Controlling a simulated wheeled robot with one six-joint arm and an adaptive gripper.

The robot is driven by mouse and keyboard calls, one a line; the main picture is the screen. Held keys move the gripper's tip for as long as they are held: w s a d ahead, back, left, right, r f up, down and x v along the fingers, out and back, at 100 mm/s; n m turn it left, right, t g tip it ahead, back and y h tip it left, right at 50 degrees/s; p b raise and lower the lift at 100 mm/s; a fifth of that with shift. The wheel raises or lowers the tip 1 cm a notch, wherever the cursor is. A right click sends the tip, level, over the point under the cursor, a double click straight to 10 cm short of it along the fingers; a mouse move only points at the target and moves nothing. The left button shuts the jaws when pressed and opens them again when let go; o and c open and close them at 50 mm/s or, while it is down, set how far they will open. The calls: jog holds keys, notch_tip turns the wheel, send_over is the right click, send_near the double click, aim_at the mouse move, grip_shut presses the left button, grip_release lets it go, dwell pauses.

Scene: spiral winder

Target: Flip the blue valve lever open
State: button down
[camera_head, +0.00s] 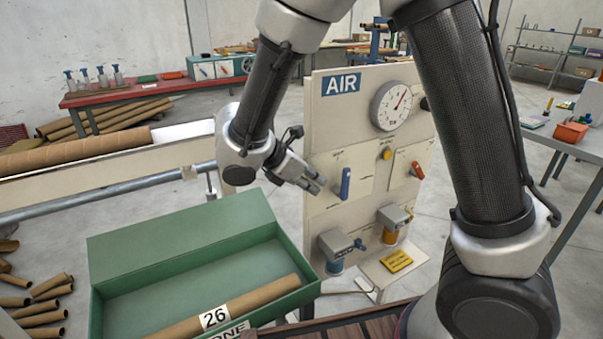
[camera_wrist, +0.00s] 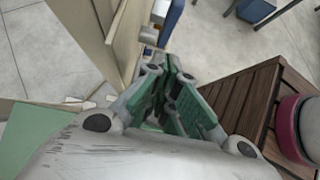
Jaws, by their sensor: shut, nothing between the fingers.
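The blue valve lever (camera_head: 345,183) stands upright on the beige AIR panel (camera_head: 330,125), left of its middle. My gripper (camera_head: 317,186) is shut and empty, just left of the lever in the head view. A small gap seems to show between fingertips and lever, but I cannot be sure that they are apart. In the wrist view my gripper's fingers (camera_wrist: 170,72) come together close to the panel's edge. A blue part (camera_wrist: 173,18) shows beyond the fingertips there; I cannot tell whether it is the lever.
An open green box (camera_head: 180,232) holding a cardboard tube (camera_head: 270,294) stands in front, below my gripper.

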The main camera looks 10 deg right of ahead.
aim_at(342, 188)
jog(key=d, duration=0.1)
jog(key=w+d, duration=0.1)
jog(key=d, duration=0.1)
jog(key=d+f, duration=0.1)
jog(key=shift+w+d, duration=0.25)
jog(key=shift+d, duration=0.1)
jog(key=shift+r, duration=0.1)
jog(key=shift+w, duration=0.1)
